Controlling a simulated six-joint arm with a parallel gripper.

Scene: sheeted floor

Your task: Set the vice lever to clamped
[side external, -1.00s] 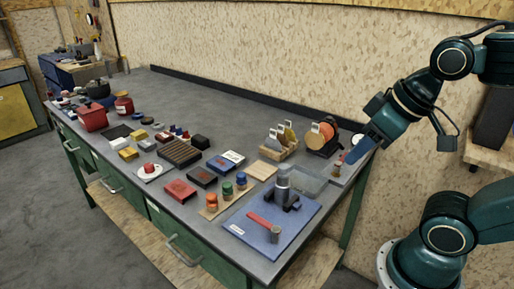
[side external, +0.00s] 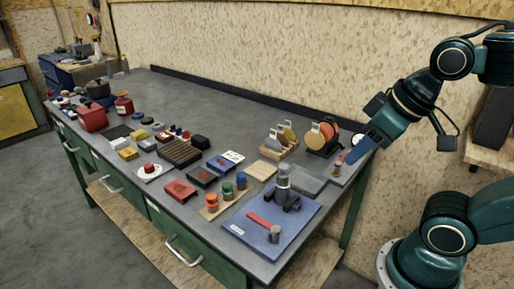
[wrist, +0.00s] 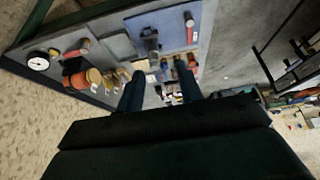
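The grey vice (side external: 286,190) stands on a blue board (side external: 300,222) at the near right end of the bench. Its red lever (side external: 260,219) lies low over the board, with a grey cylindrical knob (side external: 275,234) at its near end. My gripper (side external: 356,156) is over the bench's right edge, behind and right of the vice, touching neither vice nor lever. In the wrist view its two blue fingers (wrist: 161,88) are apart, with nothing between them.
An orange disc holder (side external: 322,137) and a wooden rack (side external: 280,146) stand behind the vice. Coloured knobs on a wooden strip (side external: 226,205) stand left of the board. A grey tray (side external: 308,179) lies behind it. The bench's far middle is mostly clear.

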